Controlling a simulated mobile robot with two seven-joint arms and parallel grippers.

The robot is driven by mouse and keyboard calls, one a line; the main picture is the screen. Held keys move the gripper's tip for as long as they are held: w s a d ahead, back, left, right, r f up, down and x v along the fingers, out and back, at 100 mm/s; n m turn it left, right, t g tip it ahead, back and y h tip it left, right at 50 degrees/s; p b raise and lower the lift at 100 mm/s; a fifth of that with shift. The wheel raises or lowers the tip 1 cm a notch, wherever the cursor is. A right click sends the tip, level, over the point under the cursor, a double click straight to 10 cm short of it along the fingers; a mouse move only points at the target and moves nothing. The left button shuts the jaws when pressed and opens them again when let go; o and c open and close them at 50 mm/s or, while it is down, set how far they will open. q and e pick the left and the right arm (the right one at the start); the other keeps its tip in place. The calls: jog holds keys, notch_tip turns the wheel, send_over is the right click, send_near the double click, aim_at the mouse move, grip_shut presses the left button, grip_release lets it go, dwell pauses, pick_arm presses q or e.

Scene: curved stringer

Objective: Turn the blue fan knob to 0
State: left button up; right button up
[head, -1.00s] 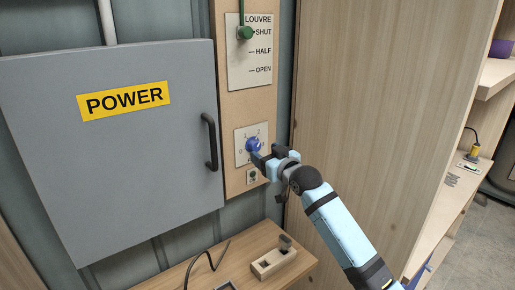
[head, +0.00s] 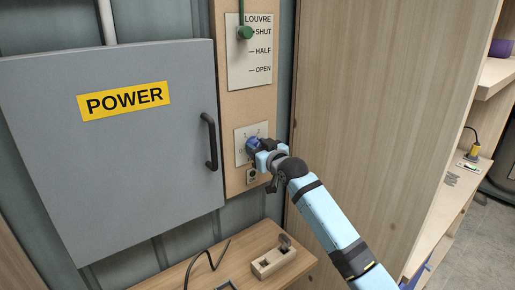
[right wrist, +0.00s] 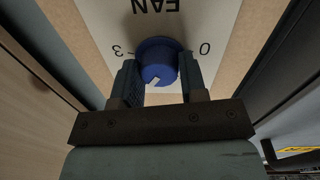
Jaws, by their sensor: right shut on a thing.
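The blue fan knob (head: 253,142) sits on a white plate (head: 241,154) on the wooden wall panel. My right gripper (head: 257,145) is shut on it and hides much of it. In the right wrist view the plate is upside down, and the knob (right wrist: 158,60) is between the two fingers of the right gripper (right wrist: 159,74). The knob's white mark (right wrist: 153,81) points down and slightly left there. The 0 (right wrist: 205,48) is to the knob's right and the 3 to its left. My left gripper is not in view.
A green louvre lever (head: 245,32) is above on the same panel. The grey POWER cabinet (head: 110,150) with its black handle (head: 209,142) is to the left. A wooden side wall (head: 370,100) stands right. A small shelf (head: 210,271) is below.

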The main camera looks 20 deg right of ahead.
jog(key=shift+n, duration=0.3)
jog(key=n+p, duration=0.2)
jog(key=n, duration=0.2)
jog(key=shift+r, duration=0.1)
jog(key=n+p, duration=0.1)
jog(key=n, duration=0.3)
jog(key=n+y+p, duration=0.1)
jog(key=n+p, duration=0.1)
jog(key=n, duration=0.4)
jog(key=n+p, duration=0.2)
jog(key=n, duration=0.5)
jog(key=shift+n+y, duration=0.4)
jog(key=n+p, duration=0.1)
jog(key=n, duration=0.2)
jog(key=shift+d+n, duration=0.1)
jog(key=shift+n, duration=0.2)
jog(key=shift+n+p, duration=0.45)
jog(key=shift+n, duration=1.15)
